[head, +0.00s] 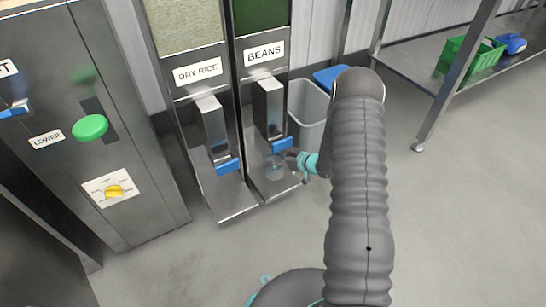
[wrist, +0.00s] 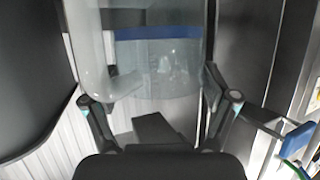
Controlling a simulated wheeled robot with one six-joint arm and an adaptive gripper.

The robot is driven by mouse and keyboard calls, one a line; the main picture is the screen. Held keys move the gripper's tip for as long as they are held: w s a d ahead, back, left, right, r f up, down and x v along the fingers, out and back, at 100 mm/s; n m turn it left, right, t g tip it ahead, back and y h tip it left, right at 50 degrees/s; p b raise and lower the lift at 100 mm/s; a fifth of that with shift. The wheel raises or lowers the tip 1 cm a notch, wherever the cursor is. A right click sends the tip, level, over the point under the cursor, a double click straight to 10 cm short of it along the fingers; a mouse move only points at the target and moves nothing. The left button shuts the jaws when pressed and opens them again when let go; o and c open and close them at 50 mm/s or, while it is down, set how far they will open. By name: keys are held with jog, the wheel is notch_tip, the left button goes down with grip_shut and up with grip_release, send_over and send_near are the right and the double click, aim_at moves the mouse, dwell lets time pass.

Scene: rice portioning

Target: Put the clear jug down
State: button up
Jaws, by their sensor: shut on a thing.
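The clear jug (head: 274,168) is under the blue lever (head: 282,144) of the BEANS dispenser, just over or on its metal tray (head: 262,190); I cannot tell whether its base touches. It looks upright. My gripper (head: 295,160) comes in from the right and is shut on the jug. In the wrist view the jug (wrist: 150,75) fills the top middle between the fingers of my gripper (wrist: 160,95), and a blue bar shows through its wall. Any contents are not clear.
The DRY RICE dispenser (head: 205,110) stands left of the BEANS one, with its own tray. A grey bin (head: 308,112) is close behind on the right. A steel cabinet (head: 80,150) stands at left. A shelf with a green crate (head: 470,55) is at far right. The front floor is open.

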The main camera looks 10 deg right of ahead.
jog(key=shift+x, duration=1.15)
jog(key=shift+f, duration=0.3)
jog(key=shift+s+f+b, duration=0.1)
jog(key=shift+f+b, duration=0.05)
jog(key=shift+b, duration=0.15)
jog(key=o, duration=1.4)
jog(key=shift+d+r, duration=0.15)
jog(key=shift+r, duration=0.1)
jog(key=p+v, duration=0.1)
jog(key=v, duration=1)
jog(key=shift+s+d+r, duration=0.15)
jog(key=shift+s+d, duration=0.1)
jog(key=shift+s, duration=0.05)
